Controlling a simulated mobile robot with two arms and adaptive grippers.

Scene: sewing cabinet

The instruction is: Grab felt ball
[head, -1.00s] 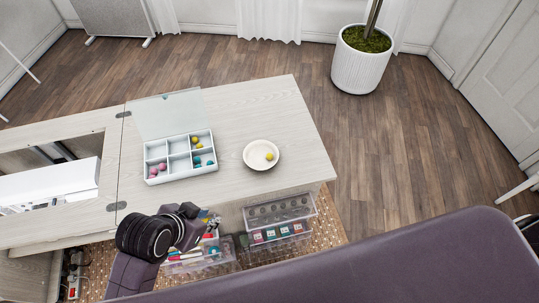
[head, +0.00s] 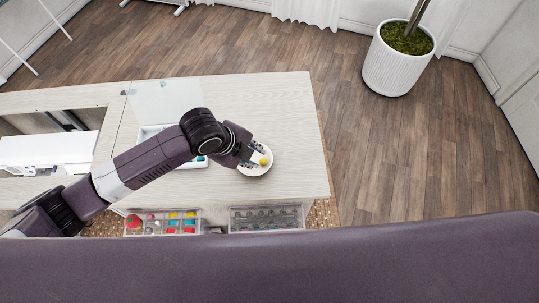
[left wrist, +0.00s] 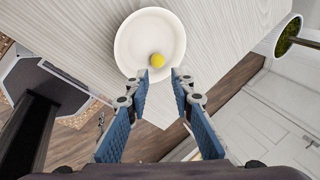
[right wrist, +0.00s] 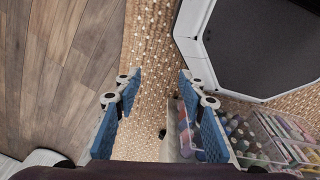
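A yellow felt ball (head: 263,161) lies in a round white dish (head: 254,172) on the cabinet top. In the left wrist view the ball (left wrist: 157,61) sits near the lower part of the dish (left wrist: 128,42). My left gripper (head: 256,157) is over the dish, its fingers spread toward the ball. In the left wrist view my left gripper (left wrist: 160,76) is open, with the ball just beyond and between its fingertips. My right gripper (right wrist: 157,76) is open and empty, pointing down over the woven rug. It is not in the head view.
The compartment box (head: 187,165) with its raised clear lid (head: 165,98) stands left of the dish, partly hidden by my left arm. Clear drawers (head: 162,222) with sewing items are at the cabinet front. The right cabinet top is bare.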

